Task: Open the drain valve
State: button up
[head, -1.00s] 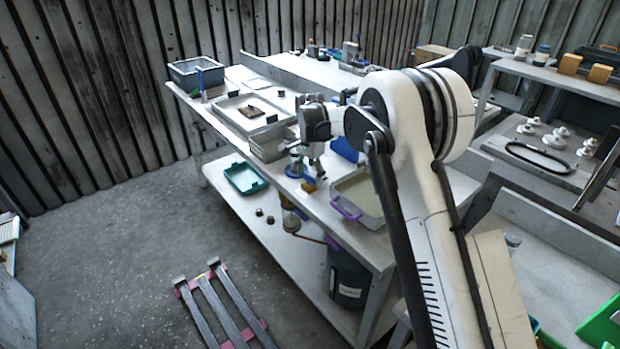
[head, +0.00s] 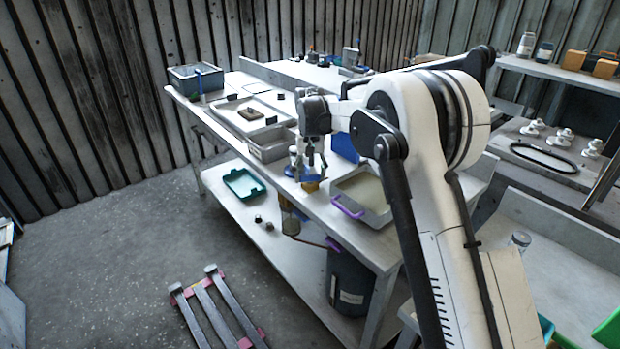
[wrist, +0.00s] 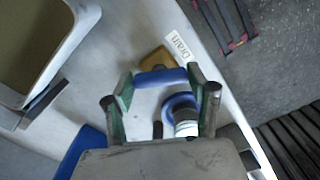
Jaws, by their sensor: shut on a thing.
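The drain valve has a blue lever handle (wrist: 160,77) and a brass-coloured body (wrist: 154,61), beside a white label reading "Drain" (wrist: 179,45) in the wrist view. My gripper (wrist: 160,74) has one finger at each end of the blue handle and is shut on it. In the head view my gripper (head: 312,174) points down at the bench's front edge, and the valve is small and partly hidden there. A round blue piece with a pale top (wrist: 185,128) sits close by the right finger.
A shallow tray with a purple handle (head: 349,208) stands right of my gripper, and a grey metal bin (head: 270,146) stands left. Below are a teal tray (head: 243,184) on the lower shelf and a dark bucket (head: 350,296).

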aim_at(310, 175)
jog(key=shift+n+b, duration=0.5)
jog(key=shift+n, duration=1.4)
jog(key=o, duration=1.2)
jog(key=shift+c, duration=0.2)
jog(key=shift+r, duration=0.1)
notch_tip(310, 175, up, 12)
